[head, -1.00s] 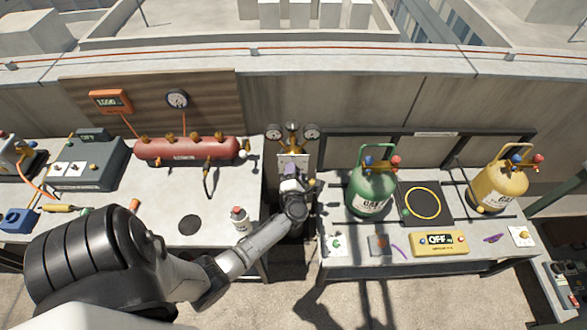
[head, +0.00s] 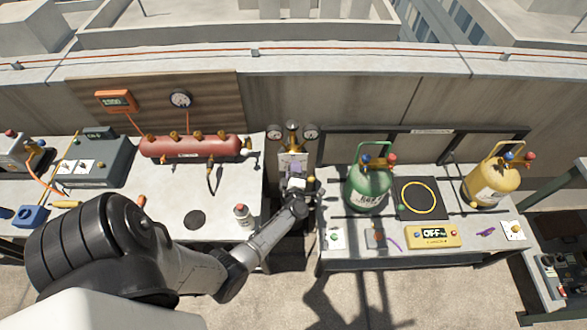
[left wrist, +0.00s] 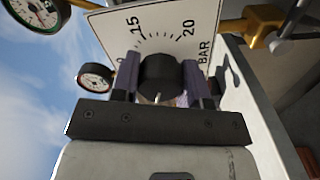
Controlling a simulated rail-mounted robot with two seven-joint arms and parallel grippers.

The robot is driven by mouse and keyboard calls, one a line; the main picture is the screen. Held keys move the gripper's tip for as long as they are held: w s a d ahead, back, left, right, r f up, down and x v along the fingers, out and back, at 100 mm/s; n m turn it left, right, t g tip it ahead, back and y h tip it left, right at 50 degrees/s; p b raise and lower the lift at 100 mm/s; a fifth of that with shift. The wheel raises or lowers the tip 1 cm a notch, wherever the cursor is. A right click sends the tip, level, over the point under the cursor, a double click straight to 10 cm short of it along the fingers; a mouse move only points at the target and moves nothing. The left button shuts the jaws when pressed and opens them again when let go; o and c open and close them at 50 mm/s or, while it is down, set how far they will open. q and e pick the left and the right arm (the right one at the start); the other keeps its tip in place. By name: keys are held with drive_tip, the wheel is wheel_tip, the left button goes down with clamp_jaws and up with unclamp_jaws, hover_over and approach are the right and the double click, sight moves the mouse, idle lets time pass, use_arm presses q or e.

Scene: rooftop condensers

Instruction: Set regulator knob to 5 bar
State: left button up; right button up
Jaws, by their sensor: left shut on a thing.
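The regulator's black round knob (left wrist: 160,76) sits in front of a white dial plate (left wrist: 115,30) in the left wrist view. A small pale mark shows low on the knob, but I cannot tell the set value. My left gripper (left wrist: 162,84) is shut on the knob, one finger on each side. In the head view, the left gripper (head: 296,180) is in front of the plate (head: 293,160) and hides the knob. My right gripper is not in view.
Two round gauges, left (head: 275,132) and right (head: 311,132), flank the brass regulator body (head: 292,135). The right bench holds a green cylinder (head: 368,188) and a yellow cylinder (head: 488,185).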

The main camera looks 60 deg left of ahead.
use_arm(q)
drive_tip(key=shift+m, duration=0.3)
idle(0.4)
drive_tip(key=o, duration=0.9)
drive_tip(key=shift+o, duration=0.2)
drive_tip(key=shift+d, duration=0.1)
drive_tip(key=shift+s+d+p, duration=0.15)
drive_tip(key=shift+d+p, duration=0.1)
drive_tip(key=shift+p, duration=0.05)
drive_tip(key=p+v, duration=0.2)
drive_tip(key=v, duration=1.1)
drive_tip(key=shift+p, duration=0.4)
